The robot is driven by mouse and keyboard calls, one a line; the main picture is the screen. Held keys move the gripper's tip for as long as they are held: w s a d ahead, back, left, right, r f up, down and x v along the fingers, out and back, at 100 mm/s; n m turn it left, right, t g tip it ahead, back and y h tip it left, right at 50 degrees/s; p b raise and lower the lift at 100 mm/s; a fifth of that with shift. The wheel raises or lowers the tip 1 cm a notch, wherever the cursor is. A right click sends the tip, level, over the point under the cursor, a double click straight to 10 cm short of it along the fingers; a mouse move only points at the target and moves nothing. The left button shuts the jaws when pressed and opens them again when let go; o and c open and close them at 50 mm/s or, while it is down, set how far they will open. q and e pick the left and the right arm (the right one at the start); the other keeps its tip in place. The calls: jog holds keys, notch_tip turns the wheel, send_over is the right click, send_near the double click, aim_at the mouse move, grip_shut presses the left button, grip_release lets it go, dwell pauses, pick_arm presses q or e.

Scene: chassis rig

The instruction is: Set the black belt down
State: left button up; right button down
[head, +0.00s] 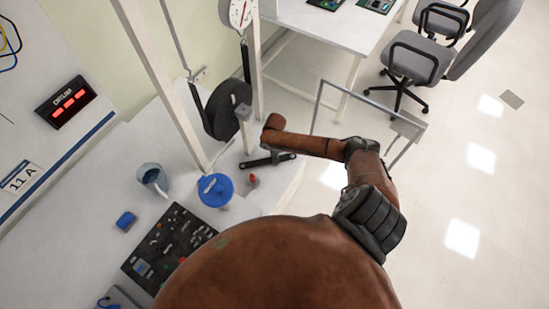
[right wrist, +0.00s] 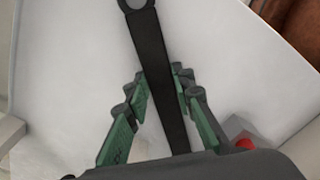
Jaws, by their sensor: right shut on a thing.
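The black belt (right wrist: 158,45) shows in the right wrist view as a long, straight, dark strip with a ringed end at the top. My right gripper (right wrist: 160,78) is shut on it, its green-padded fingers on either side of the strip. In the head view the belt (head: 250,162) lies roughly level across the picture, over the white table's right end, below my brown arm link. My right gripper (head: 276,156) is small and dark there. Whether the belt touches the table is hard to tell. My left gripper is not in view.
A black disc (head: 227,110) hangs beside a post. Bare table shows left of the cup.

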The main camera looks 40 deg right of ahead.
jog(key=shift+s+f, duration=0.1)
jog(key=shift+f, duration=0.2)
jog(key=c, duration=2.1)
grip_release()
jog(key=o, duration=0.4)
jog(key=shift+f, duration=0.25)
jog(key=shift+o, duration=0.2)
notch_tip(320, 180, up, 13)
jog(key=p, duration=0.2)
